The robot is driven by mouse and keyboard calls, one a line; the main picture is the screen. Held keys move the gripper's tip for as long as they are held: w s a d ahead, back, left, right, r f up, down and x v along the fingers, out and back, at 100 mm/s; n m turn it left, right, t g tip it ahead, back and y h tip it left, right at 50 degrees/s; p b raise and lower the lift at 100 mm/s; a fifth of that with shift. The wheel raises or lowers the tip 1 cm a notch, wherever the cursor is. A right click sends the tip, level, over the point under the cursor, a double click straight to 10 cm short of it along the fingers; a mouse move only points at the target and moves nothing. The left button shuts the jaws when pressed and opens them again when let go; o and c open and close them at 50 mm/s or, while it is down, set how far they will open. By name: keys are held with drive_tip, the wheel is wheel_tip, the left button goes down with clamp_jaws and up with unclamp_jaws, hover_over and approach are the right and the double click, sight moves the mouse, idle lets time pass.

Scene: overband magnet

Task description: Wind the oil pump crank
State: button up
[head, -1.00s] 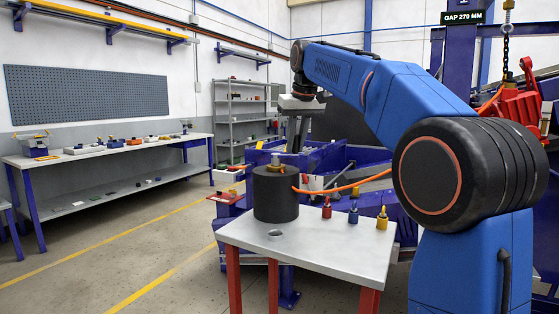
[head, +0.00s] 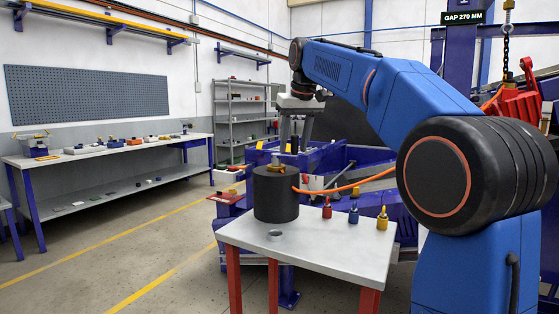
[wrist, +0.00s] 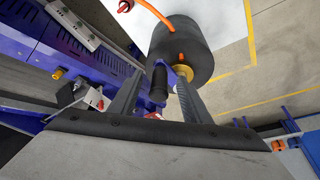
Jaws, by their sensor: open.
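The oil pump is a black drum (head: 276,198) standing on a grey-topped table, with an orange hose from its side. Its crank has a brass hub (wrist: 183,72) on top, a short blue arm and an upright black handle (wrist: 158,84). My gripper (head: 294,148) points down above and just behind the drum in the head view. In the wrist view its two fingers (wrist: 160,80) are apart, one on each side of the black handle. I see gaps beside the handle, so it is not clamped. The handle's lower part is hard to make out in the head view.
The table (head: 330,250) also holds red (head: 327,208), blue (head: 353,213) and yellow-topped (head: 382,220) small pieces at right. Blue machine framework (head: 345,165) stands close behind. A workbench (head: 110,150) lines the left wall, with open floor between.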

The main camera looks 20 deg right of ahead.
drive_tip(key=shift+r, duration=2.9)
drive_tip(key=o, duration=0.6)
drive_tip(key=shift+c, duration=0.2)
